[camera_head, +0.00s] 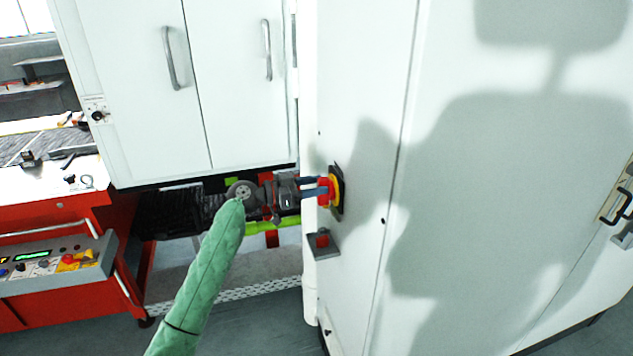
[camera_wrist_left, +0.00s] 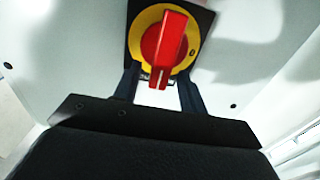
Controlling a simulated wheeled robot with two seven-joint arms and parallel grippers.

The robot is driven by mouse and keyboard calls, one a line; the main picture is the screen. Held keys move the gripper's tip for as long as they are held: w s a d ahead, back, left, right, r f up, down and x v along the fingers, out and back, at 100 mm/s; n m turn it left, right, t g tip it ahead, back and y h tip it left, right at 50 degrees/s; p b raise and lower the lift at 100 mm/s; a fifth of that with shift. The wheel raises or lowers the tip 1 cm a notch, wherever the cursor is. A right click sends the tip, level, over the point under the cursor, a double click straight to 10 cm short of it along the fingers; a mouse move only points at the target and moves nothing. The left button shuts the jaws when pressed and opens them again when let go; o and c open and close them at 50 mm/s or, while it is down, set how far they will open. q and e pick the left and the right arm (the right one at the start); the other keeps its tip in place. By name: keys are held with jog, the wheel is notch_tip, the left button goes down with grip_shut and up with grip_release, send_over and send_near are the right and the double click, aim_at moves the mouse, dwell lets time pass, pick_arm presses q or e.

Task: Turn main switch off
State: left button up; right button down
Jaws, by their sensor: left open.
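The main switch is a red rotary handle (camera_wrist_left: 165,47) on a yellow disc (camera_wrist_left: 190,62) and a black plate, mounted on a white cabinet wall. In the left wrist view the handle stands near vertical, leaning slightly to the right at its top. In the head view the switch (camera_head: 324,190) shows side-on on the cabinet. My left gripper (camera_head: 322,188) is at the switch, its dark fingers one on each side of the red handle. It is open; contact with the handle cannot be told. My right gripper is in neither view.
The white cabinet (camera_head: 360,60) fills the right side. A small grey box with a red button (camera_head: 322,240) sits just below the switch. A red machine with a control panel (camera_head: 45,262) stands at the left. Grey floor shows at the lower left.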

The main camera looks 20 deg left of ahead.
pick_arm(q)
jog(key=shift+w+d, duration=0.15)
jog(key=shift+d, duration=0.05)
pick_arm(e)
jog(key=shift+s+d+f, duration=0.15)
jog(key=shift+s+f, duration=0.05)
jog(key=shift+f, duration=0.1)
pick_arm(q)
grip_shut()
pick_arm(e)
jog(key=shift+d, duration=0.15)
